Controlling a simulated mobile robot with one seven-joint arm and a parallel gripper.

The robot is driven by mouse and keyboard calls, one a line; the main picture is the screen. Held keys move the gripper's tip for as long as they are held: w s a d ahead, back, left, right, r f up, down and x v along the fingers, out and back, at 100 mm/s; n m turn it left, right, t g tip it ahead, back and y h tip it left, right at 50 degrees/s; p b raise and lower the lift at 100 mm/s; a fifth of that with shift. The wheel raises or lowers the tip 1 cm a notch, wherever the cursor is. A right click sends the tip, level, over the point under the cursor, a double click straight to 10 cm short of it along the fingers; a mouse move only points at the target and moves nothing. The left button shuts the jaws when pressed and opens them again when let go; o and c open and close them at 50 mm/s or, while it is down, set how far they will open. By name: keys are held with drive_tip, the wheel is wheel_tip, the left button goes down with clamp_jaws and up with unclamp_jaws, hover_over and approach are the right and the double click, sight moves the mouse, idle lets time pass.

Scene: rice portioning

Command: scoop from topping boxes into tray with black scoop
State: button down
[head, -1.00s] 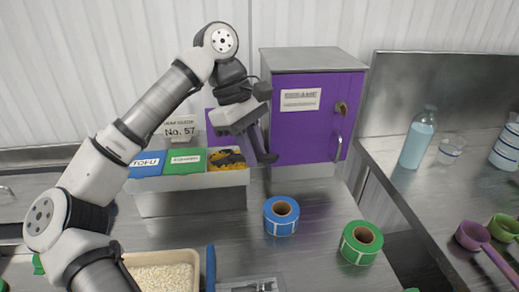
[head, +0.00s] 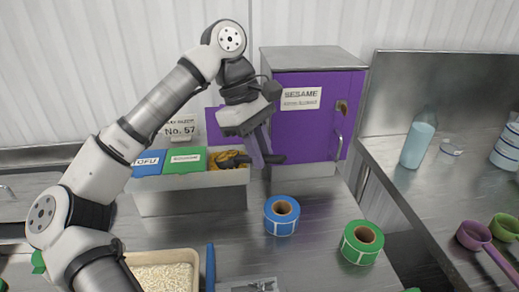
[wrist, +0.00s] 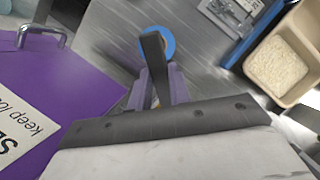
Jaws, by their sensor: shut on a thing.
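My gripper (head: 264,160) is shut on the black scoop (head: 276,159) at the right end of the topping boxes. The scoop's dark handle (wrist: 154,65) shows between the fingers in the wrist view; its bowl is hard to make out. The open box (head: 229,175) at the right holds yellow and dark topping, with a dark part of the scoop over or in it. To its left are boxes with a green lid (head: 185,161) and a blue lid marked TOFU (head: 147,163). The beige tray (head: 128,257) of rice is at the front left; it also shows in the wrist view (wrist: 252,75).
A purple SESAME cabinet (head: 318,130) stands close right of my gripper. Blue (head: 281,222) and green (head: 361,247) label rolls sit on the counter. A blue-handled tool (head: 210,268) lies beside the tray. Bottles and purple and green scoops occupy the right counter.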

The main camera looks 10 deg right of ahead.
drive_tip(key=shift+r+y+p, duration=0.3)
drive_tip(key=shift+r+p, duration=0.5)
drive_tip(key=shift+r, duration=0.75)
wheel_tip(320, 180, up, 5)
drive_tip(key=p, duration=0.3)
drive_tip(key=shift+p, duration=0.3)
drive_tip(key=shift+f, duration=0.2)
